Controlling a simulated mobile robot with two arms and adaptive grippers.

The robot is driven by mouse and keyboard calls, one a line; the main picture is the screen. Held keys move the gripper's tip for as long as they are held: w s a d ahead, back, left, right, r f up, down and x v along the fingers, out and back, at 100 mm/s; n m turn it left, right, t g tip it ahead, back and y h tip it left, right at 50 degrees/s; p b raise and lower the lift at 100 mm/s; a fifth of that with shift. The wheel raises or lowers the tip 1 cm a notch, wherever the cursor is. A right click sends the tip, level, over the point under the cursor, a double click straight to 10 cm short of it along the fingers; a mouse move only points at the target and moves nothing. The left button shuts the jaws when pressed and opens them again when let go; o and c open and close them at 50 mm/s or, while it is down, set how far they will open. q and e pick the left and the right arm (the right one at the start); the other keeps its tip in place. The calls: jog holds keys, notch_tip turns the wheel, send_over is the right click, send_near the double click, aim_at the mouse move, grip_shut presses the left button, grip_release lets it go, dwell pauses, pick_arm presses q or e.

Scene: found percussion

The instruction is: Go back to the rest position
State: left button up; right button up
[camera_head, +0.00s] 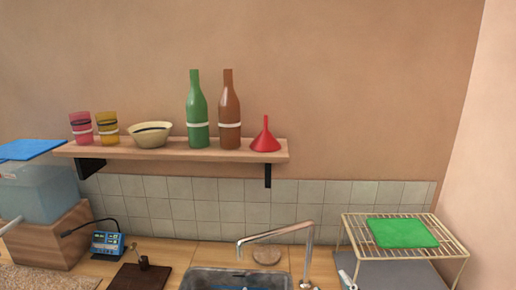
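Neither of my grippers shows in the head view, so I cannot see whether they are open or shut or hold anything. No part of my arms can be made out for sure. The task names no other object.
A wooden shelf (180,153) on the wall bears cups, a bowl (150,136), a green bottle (197,112), a brown bottle (229,112) and a red funnel (265,137). Below are a bluish tub (40,195), a blue device (108,243), a faucet (275,234) and a wire rack (447,243).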

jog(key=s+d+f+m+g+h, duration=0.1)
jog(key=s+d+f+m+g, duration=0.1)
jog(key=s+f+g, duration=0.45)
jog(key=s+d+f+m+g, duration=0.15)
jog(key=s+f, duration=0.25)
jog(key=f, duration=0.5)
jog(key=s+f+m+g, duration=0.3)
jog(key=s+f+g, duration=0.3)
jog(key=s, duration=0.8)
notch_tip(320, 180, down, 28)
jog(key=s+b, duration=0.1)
jog(key=b, duration=0.1)
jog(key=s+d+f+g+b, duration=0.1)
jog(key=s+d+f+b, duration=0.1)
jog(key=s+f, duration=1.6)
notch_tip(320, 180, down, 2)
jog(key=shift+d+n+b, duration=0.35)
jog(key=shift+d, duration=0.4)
